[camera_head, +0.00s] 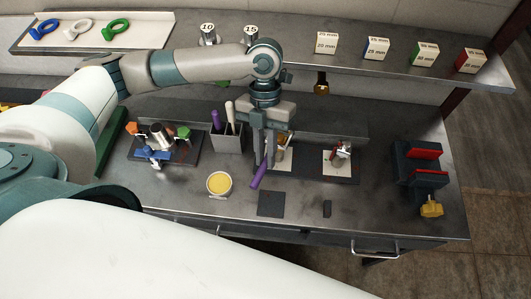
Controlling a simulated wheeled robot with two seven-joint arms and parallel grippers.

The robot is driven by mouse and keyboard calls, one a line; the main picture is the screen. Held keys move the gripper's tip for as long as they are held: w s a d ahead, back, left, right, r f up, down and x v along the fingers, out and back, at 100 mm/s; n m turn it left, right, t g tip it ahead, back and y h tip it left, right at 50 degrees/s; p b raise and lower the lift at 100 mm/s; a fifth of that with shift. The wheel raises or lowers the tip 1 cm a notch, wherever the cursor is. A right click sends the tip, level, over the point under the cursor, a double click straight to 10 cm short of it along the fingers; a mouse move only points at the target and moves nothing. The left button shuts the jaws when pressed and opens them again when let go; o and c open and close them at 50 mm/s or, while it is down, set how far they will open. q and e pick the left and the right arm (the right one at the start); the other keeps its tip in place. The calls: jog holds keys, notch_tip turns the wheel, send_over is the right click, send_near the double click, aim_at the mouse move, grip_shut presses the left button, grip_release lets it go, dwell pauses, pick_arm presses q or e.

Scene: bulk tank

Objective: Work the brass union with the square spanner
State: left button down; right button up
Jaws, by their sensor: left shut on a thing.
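My left gripper (265,157) hangs over the middle of the bench, fingers down. It is shut on a purple-handled tool (258,179), whose handle slants down to the left. Its working end is hidden, so I cannot tell if it is the square spanner. Just right of the gripper, a metal fitting with a brass tint (281,155) stands on a pale plate, partly hidden by the fingers. I cannot tell whether the tool touches it, or whether it is the brass union. A second fitting (342,151) stands on another pale plate to the right. My right gripper is not in view.
A grey holder (228,138) with purple and white handles stands left of the gripper. A rack of coloured-ended tools (160,143) is further left. A yellow-filled bowl (219,183) and dark pad (271,204) lie in front. A red-jawed vise (422,165) stands right. A shelf (365,63) runs behind.

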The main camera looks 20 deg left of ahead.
pick_arm(q)
jog(key=shift+r+p, duration=1.65)
jog(key=shift+r, duration=0.45)
